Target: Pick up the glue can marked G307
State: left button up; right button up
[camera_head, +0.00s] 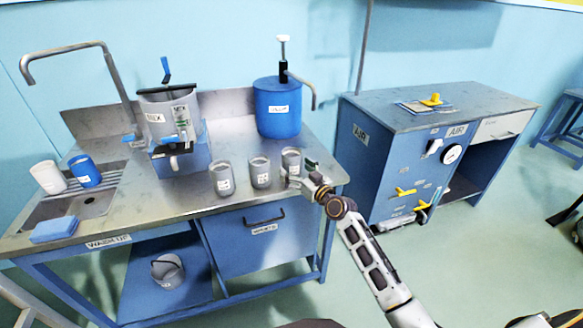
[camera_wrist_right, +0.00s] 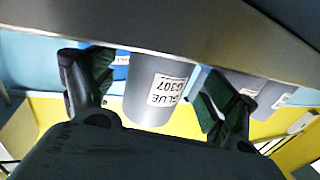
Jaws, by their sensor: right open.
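The grey glue can (camera_head: 291,158) is the rightmost of three grey cans near the front edge of the metal bench. In the right wrist view, which is upside down, a can (camera_wrist_right: 158,88) reads GLUE G307. It stands between the two fingers of my right gripper (camera_head: 303,178), with its label facing the camera. My right gripper (camera_wrist_right: 152,88) is open, and no firm grip on the can shows. In the head view the gripper partly covers the can's lower part. My left gripper is not in view.
Two similar grey cans, one in the middle (camera_head: 260,172) and one at left (camera_head: 222,178), stand left of the G307 can. A blue pump container (camera_head: 278,112) stands behind. A steel mixer pot (camera_head: 170,115) is farther left. A blue cabinet (camera_head: 375,160) stands at right across a floor gap.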

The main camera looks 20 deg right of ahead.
jog(key=shift+x, duration=0.8)
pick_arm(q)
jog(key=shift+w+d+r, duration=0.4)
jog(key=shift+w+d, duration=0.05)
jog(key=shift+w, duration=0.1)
pick_arm(e)
jog(key=shift+w+a, duration=0.15)
jog(key=shift+w, duration=0.45)
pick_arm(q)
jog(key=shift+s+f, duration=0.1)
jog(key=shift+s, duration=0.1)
pick_arm(e)
jog(key=c, duration=1.1)
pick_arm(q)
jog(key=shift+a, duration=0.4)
pick_arm(e)
jog(key=shift+c, duration=0.2)
jog(key=shift+r, duration=0.1)
